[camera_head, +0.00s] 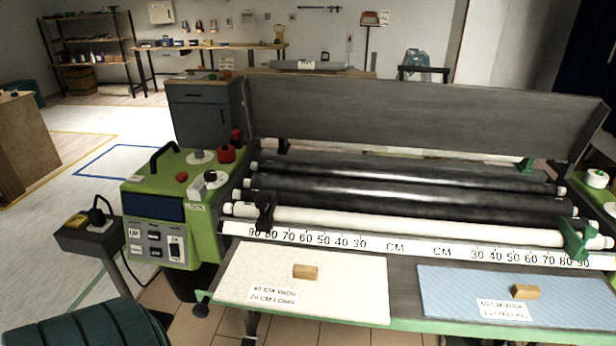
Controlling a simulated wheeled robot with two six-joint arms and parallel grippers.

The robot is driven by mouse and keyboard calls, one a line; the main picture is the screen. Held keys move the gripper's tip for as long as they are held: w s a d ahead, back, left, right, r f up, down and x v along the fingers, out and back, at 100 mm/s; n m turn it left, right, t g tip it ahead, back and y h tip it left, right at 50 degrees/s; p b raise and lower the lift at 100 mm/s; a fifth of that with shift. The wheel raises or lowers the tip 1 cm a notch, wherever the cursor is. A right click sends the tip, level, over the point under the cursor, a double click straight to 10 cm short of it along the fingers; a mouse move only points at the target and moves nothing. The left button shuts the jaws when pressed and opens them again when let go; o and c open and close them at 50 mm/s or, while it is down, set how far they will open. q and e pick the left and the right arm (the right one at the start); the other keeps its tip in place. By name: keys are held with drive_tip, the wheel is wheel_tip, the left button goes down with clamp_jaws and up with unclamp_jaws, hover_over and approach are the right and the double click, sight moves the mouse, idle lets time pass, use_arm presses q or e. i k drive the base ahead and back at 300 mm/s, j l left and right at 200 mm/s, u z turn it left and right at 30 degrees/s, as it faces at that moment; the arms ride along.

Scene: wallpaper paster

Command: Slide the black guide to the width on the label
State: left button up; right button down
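The black guide (266,210) stands on the left part of the white roller (400,226) of the green paster machine. Its foot is over the left scale between the 90 and 80 marks, nearer 80. The white ruler strip (395,248) runs below the roller, with numbers falling from 90 to 30 toward the middle. A label (273,295) lies on the cream sheet (350,290); its first line reads like 40 or 60 CM WIDE, too small to be sure. Neither of my grippers is in view.
A green guide (577,240) sits near 80 to 90 on the right scale. A blue sheet (450,290) carries another label (504,310). Small wooden blocks (306,272) lie on both sheets. The green control box (170,205) stands left of the rollers.

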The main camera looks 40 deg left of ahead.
sight(264, 222)
drive_tip(key=u, duration=1.6)
